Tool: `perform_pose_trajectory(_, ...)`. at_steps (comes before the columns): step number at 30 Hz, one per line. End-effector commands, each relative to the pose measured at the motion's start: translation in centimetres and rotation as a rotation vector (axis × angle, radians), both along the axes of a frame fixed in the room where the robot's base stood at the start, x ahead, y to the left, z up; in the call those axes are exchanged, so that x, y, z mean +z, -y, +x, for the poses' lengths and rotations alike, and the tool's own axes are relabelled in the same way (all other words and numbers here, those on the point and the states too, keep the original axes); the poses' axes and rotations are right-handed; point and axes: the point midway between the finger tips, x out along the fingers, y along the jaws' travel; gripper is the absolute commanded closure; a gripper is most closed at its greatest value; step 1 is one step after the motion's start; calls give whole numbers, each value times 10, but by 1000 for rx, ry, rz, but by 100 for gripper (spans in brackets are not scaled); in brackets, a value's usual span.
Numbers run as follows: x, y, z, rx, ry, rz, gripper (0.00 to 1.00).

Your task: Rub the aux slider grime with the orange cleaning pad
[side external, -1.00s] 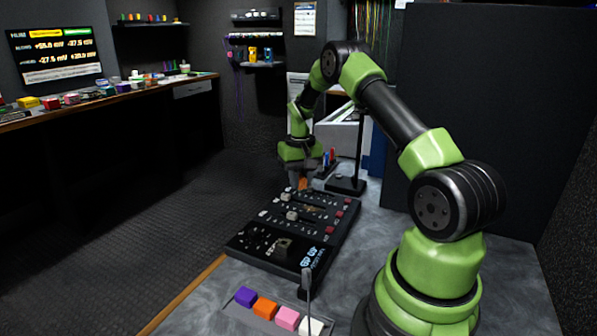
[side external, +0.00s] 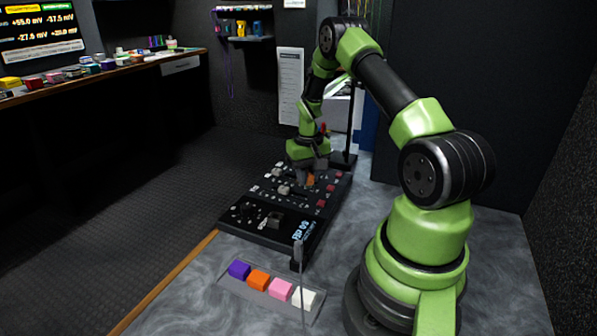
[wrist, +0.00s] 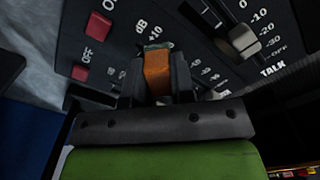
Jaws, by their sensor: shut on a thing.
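My gripper (side external: 309,177) is shut on an orange pad, low over the far part of a black mixer panel (side external: 240,216). In the wrist view the orange pad (wrist: 158,74) sits between the two dark fingers, among the dB scale marks. A small greyish piece shows just beyond the pad; I cannot tell whether they touch. A slider with a pale cap (wrist: 243,38) stands to the right, beside a scale and the word TALK. I cannot make out any grime or which slider is the aux; the fingers and pad hide part of the panel.
A tray (side external: 228,285) at the front holds purple, orange (side external: 259,279), pink and white blocks. A thin upright post (side external: 301,275) stands by it. Red buttons (wrist: 98,26) line one side of the panel. A dark stand (side external: 346,160) is behind the gripper. Grey tabletop is clear around the tray.

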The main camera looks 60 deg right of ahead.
Motion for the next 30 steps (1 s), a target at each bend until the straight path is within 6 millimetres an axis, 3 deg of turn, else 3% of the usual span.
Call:
perform_pose_trajectory(7, 0, 0, -20, 0, -2, 1, 100)
perform_pose_trajectory(27, -1, 0, 43, 2, 0, 0, 100)
perform_pose_trajectory(30, 4, 0, 46, 1, -1, 1, 100)
